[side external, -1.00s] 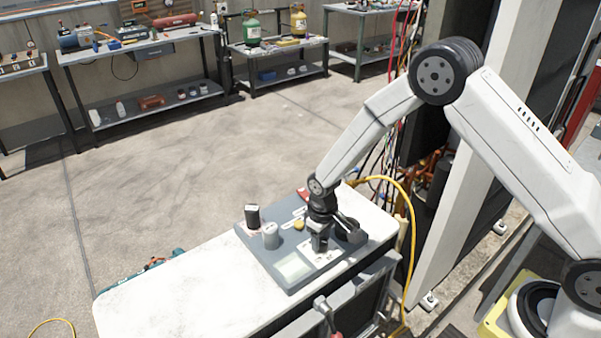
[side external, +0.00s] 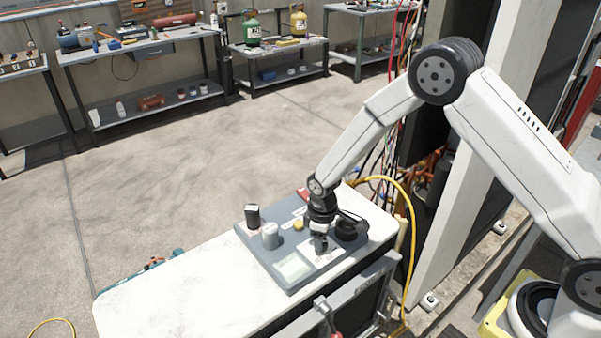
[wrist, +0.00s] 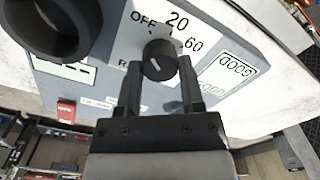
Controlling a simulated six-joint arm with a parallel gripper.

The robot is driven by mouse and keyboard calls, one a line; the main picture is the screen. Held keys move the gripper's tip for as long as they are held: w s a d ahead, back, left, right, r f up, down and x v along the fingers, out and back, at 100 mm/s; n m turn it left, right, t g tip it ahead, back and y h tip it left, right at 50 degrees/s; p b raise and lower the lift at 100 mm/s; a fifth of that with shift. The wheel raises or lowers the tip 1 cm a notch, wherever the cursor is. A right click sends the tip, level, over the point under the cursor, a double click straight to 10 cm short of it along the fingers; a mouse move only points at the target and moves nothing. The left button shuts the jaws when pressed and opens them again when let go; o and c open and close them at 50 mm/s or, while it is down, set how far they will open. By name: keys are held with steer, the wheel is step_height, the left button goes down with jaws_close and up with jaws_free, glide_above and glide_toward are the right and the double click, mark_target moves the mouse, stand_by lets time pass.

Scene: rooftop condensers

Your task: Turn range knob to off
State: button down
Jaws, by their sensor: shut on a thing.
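The range knob (wrist: 158,60) is small, round and black, with a short slanted white pointer line on its top. It stands on a white label plate (wrist: 120,50) marked OFF, 20 and 60; another word is partly covered by a finger. In the wrist view my gripper (wrist: 160,76) has one finger on each side of the knob, shut on it. In the side view my gripper (side external: 320,246) points down at the grey control panel (side external: 262,258) and hides the knob. I cannot tell exactly which mark the pointer line meets.
A thick black ring (wrist: 55,25) stands beside the label plate. The panel also carries a grey-white cylinder (side external: 270,236), a black-topped post (side external: 252,215), a yellow button (side external: 298,225) and a red switch (wrist: 66,113). A yellow hose (side external: 412,240) hangs at the bench's right end.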

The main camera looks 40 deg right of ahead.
steer(key=shift+c, duration=1.1)
jaws_free()
steer(key=shift+r, duration=3.95)
steer(key=s+d+r+m+t, duration=0.1)
steer(key=s+d+r+m, duration=0.2)
steer(key=s, duration=0.5)
steer(key=s+d+r+m+t, duration=0.1)
steer(key=s+d+r+m, duration=0.2)
steer(key=s, duration=0.6)
steer(key=shift+s+d+r+m+t, duration=0.15)
steer(key=shift+d+r+m+t, duration=0.25)
steer(key=shift+r, duration=0.8)
steer(key=shift+a, duration=0.1)
